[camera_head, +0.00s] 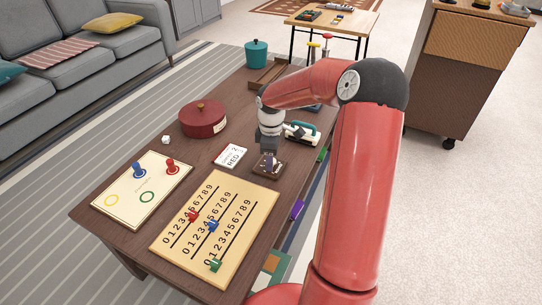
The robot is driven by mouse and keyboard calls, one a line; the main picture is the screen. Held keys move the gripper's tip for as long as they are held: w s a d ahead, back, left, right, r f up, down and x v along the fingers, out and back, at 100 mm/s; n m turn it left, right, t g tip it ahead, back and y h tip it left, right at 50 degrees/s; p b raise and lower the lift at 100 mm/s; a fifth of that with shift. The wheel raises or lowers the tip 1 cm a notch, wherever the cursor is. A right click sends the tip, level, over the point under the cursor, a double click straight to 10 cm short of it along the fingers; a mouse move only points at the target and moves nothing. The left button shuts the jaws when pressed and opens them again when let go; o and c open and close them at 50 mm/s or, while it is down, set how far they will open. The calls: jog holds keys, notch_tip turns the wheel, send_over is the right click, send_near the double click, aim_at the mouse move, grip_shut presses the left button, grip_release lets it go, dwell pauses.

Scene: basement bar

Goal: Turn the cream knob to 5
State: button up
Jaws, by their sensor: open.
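My gripper (268,154) points down over a small square brown base (259,173) near the middle of the coffee table. It is very close above the base or around what stands on it; I cannot tell if they touch. The gripper is open. No cream knob can be made out for certain; the gripper covers most of the base's top. No dial numbers on the base are readable.
A board with three number rows (262,195) bears red, blue and green pieces. A teal-handled object (299,133) stands behind the base.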

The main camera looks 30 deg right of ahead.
jog(key=c, duration=1)
jog(key=m, duration=0.4)
jog(key=shift+m, duration=2.9)
jog(key=o, duration=1)
